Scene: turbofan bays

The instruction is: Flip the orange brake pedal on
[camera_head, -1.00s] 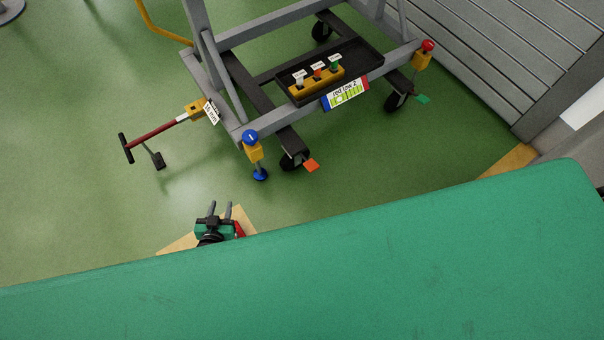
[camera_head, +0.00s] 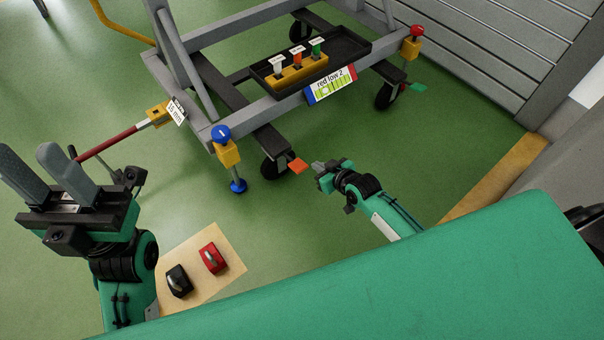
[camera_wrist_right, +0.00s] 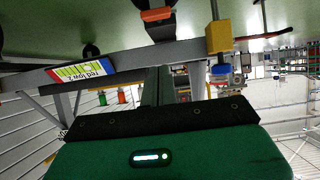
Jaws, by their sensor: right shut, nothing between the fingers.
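The orange brake pedal (camera_head: 298,166) is a small flat plate at the near caster (camera_head: 275,165) of the grey cart. It also shows at the top of the right wrist view (camera_wrist_right: 157,15). My right gripper (camera_head: 317,167) is shut and empty, just right of the pedal in the head view. Its fingers (camera_wrist_right: 158,75) point toward the pedal in the wrist view; I cannot tell if they touch it. My left gripper (camera_head: 38,165) is open and empty at the left of the head view, apart from the pedal.
A blue-topped yellow corner jack (camera_head: 228,152) stands left of the pedal. A red tow bar (camera_head: 107,143) passes behind my left gripper. A tan board (camera_head: 205,265) holds a red and a black device.

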